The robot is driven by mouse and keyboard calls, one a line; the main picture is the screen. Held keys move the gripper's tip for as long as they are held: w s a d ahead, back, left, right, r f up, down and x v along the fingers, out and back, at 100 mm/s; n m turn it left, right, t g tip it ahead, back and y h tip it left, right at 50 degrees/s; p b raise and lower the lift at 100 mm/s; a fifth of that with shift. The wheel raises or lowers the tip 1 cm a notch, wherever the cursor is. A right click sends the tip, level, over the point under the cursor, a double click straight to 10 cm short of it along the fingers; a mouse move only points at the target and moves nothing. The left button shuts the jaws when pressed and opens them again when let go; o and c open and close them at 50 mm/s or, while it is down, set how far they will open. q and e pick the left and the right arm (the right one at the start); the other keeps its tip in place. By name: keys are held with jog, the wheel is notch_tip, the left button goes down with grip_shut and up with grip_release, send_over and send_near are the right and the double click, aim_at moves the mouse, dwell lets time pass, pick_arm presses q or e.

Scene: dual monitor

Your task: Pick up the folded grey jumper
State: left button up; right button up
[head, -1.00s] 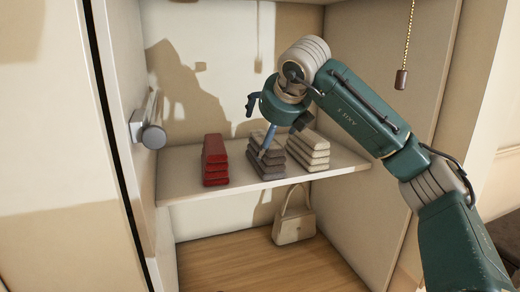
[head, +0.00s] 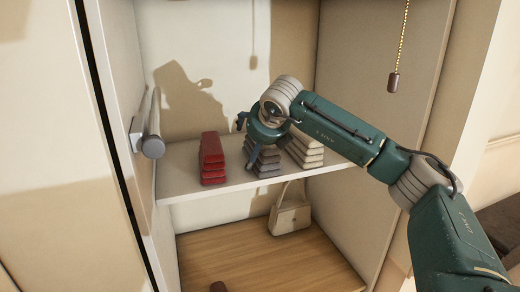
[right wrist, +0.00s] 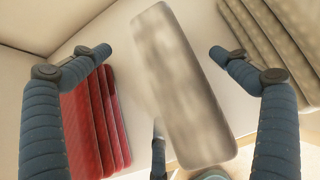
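The folded grey jumpers (head: 264,164) lie in a stack on the shelf, between a red stack and a cream stack. My right gripper (head: 247,143) is over the grey stack and partly hides its top. In the right wrist view the top grey jumper (right wrist: 180,85) lies below the open fingers (right wrist: 160,52), turned a little and closer to the right finger. I see no clear contact. My left gripper is not in view.
Red folded clothes (head: 212,161) stand close on the left, and cream ones (head: 304,151) close on the right. The shelf (head: 185,183) has a free front strip. A handbag (head: 290,212) stands on the cupboard floor. A pull chain (head: 404,40) hangs at the right.

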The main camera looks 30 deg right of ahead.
jog(key=shift+r, duration=0.1)
jog(key=c, duration=1.4)
jog(key=shift+o, duration=0.2)
